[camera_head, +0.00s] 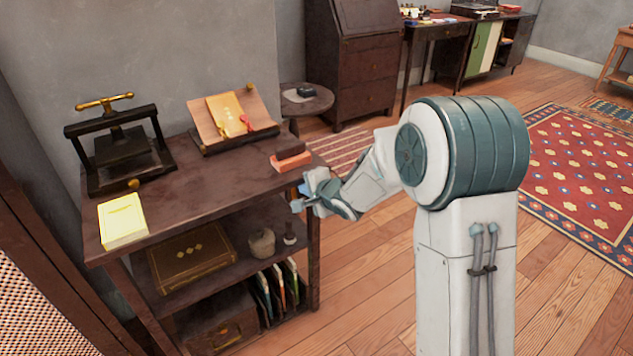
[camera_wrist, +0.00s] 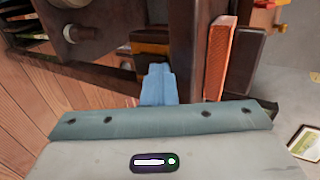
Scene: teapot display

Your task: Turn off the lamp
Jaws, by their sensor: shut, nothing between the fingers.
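I cannot make out a lamp in either view. My gripper (camera_head: 299,204) is at the front right corner of the dark wooden shelf unit (camera_head: 205,188), beside its top board. In the wrist view its blue fingers (camera_wrist: 157,84) are together and hold nothing. The head view does not show clearly whether the fingers touch the shelf. A red-orange block (camera_head: 291,160) lies on the top board just behind the gripper. It also shows in the wrist view (camera_wrist: 220,58), to the right of the fingers.
A black press (camera_head: 121,147), a bright yellow book-like block (camera_head: 122,221) and a sloped stand with a book (camera_head: 232,115) are on the top board. Lower shelves hold a brown book (camera_head: 190,258) and pots. A round side table (camera_head: 318,105) stands behind. Wooden floor is open at right.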

